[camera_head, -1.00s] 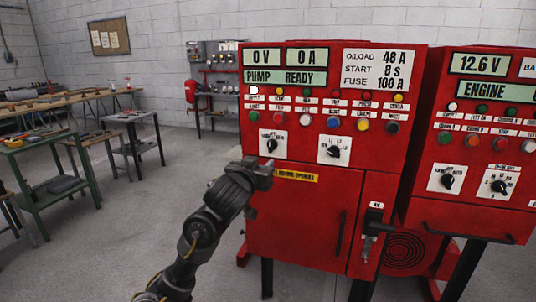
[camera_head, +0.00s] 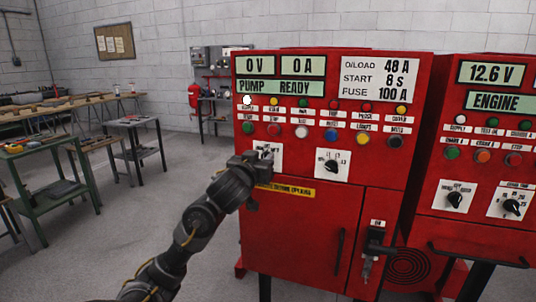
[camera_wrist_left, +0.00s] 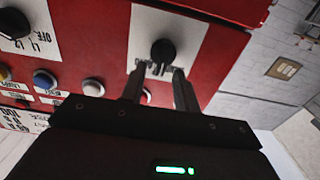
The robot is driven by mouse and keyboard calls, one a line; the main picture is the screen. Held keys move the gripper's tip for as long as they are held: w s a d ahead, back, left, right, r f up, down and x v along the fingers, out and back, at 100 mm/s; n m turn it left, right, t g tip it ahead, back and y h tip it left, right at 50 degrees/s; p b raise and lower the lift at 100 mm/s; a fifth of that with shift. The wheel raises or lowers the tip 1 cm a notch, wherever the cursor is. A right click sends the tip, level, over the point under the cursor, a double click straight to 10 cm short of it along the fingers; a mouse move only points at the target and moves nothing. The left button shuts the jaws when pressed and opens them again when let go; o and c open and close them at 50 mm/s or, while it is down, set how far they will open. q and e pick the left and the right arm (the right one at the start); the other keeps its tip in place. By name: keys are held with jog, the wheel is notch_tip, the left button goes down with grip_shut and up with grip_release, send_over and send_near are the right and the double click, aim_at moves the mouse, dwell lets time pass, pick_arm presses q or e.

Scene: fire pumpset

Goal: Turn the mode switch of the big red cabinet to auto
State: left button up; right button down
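The big red cabinet (camera_head: 300,225) stands in front of me, with a display reading PUMP READY. Its left black knob sits on a white plate (camera_head: 276,152) and is mostly hidden behind my left gripper (camera_head: 262,160) in the head view. In the left wrist view this knob (camera_wrist_left: 163,52) shows just beyond the tips of the left gripper (camera_wrist_left: 159,70). The two fingers are apart with nothing between them, and the knob lies in line with the gap. I cannot tell whether they touch it. The plate's lettering is mostly hidden. My right gripper is not in view.
A second black knob (camera_head: 331,162) is to the right on the same cabinet. Rows of coloured buttons (camera_head: 302,132) sit above both knobs. A door handle (camera_head: 376,243) sticks out lower right. Another red cabinet (camera_head: 470,165) stands at right. Workbenches (camera_head: 40,170) are at left.

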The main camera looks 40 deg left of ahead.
pick_arm(q)
jog(key=shift+w+a, duration=0.1)
jog(key=shift+w, duration=0.3)
jog(key=shift+a, duration=0.1)
jog(key=shift+s, duration=0.15)
jog(key=shift+c, duration=0.3)
grip_shut()
